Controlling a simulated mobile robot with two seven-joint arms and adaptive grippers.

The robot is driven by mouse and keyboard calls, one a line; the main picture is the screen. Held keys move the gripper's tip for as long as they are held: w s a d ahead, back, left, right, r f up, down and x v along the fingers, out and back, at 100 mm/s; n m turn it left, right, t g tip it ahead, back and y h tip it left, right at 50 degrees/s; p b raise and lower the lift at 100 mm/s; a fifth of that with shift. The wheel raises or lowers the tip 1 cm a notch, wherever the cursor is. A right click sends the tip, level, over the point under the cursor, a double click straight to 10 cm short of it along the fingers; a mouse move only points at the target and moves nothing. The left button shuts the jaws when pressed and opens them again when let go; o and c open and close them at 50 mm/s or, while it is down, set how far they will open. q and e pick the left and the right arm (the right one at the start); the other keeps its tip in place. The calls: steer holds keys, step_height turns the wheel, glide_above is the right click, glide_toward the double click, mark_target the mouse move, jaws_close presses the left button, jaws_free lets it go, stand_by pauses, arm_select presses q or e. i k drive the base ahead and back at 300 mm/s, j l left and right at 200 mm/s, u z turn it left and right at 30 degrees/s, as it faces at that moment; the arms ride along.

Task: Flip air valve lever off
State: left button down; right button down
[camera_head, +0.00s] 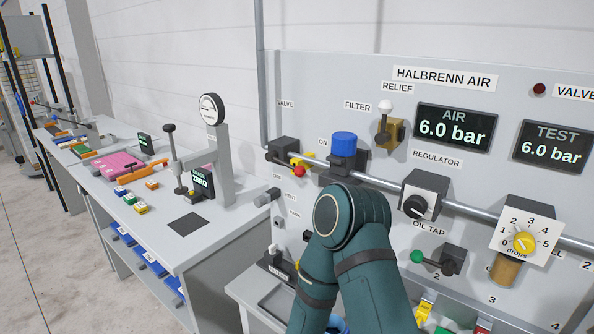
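The air valve (284,150) is a dark block on the grey pipe at the left end of the wall panel, under a VALVE label. Its lever has a red knob (299,171) at the lower right of the block. A yellow part shows just above the knob. An ON label (323,142) is to the upper right and an OFF label (277,177) to the lower left. The knob lies between the two labels; its exact setting is hard to tell. The AIR display (454,125) reads 6.0 bar. Neither gripper shows.
My teal arm rises from the bottom centre, its bent joint right of and below the valve. A blue-topped filter (343,150), a regulator (421,197), a green-knobbed oil tap (437,259) and a drops dial (525,240) share the panel. A workbench (240,238) stands left.

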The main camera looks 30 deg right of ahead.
mark_target(299, 171)
steer(key=k, duration=0.2)
steer(key=z, duration=1.6)
steer(key=j, duration=0.85)
